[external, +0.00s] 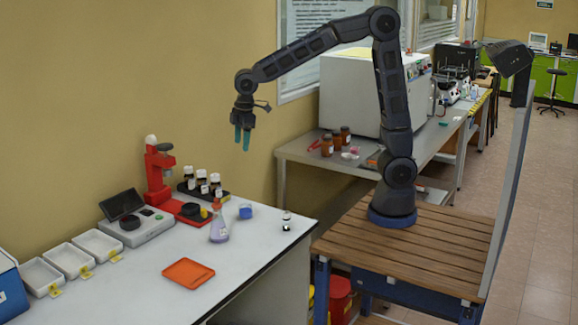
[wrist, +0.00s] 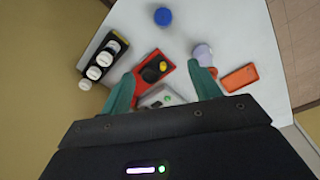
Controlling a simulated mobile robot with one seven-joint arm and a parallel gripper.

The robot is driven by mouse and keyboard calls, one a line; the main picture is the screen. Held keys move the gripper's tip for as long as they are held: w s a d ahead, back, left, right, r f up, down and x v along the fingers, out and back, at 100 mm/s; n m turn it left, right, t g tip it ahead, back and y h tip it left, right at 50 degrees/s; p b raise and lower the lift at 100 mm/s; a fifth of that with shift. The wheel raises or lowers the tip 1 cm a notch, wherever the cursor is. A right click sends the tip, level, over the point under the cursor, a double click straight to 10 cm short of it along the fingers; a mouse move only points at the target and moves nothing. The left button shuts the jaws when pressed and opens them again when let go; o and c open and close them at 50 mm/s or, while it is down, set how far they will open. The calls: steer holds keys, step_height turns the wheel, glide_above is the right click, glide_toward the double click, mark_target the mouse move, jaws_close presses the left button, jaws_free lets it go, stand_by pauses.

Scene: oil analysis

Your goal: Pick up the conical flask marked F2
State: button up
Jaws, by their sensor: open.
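A conical flask (external: 219,231) with purple liquid stands upright on the white table, and its label is too small to read. In the wrist view, the flask (wrist: 203,54) shows just beyond the right fingertip, partly behind it. My gripper (external: 242,140) has teal fingers pointing down and hangs high above the back of the table, well apart from the flask. In the wrist view, my gripper (wrist: 162,73) is open with nothing held between the fingers.
An orange tray (external: 188,273) lies in front of the flask. A blue container (external: 245,212) and a small vial (external: 286,221) are to its right. A red stand (external: 157,176), a black bottle rack (external: 186,189) and a scale (external: 136,232) stand behind and left. The front right tabletop is clear.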

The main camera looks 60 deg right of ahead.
mark_target(217, 204)
steer(key=a+f+n, duration=0.1)
steer(key=a+f, duration=0.2)
steer(key=a, duration=0.3)
steer(key=s+a+f+n, duration=0.1)
steer(key=a+f, duration=0.2)
steer(key=a, duration=0.2)
steer(key=s+a+f+n+g, duration=0.1)
steer(key=a+f+n, duration=0.1)
steer(key=a+f, duration=0.2)
steer(key=shift+s+a+h, duration=0.2)
steer(key=shift+a+h, duration=0.1)
steer(key=shift+a, duration=1.05)
step_height(217, 204, down, 10)
steer(key=shift+f, duration=0.25)
steer(key=shift+d, duration=0.1)
steer(key=shift+c, duration=0.2)
jaws_close()
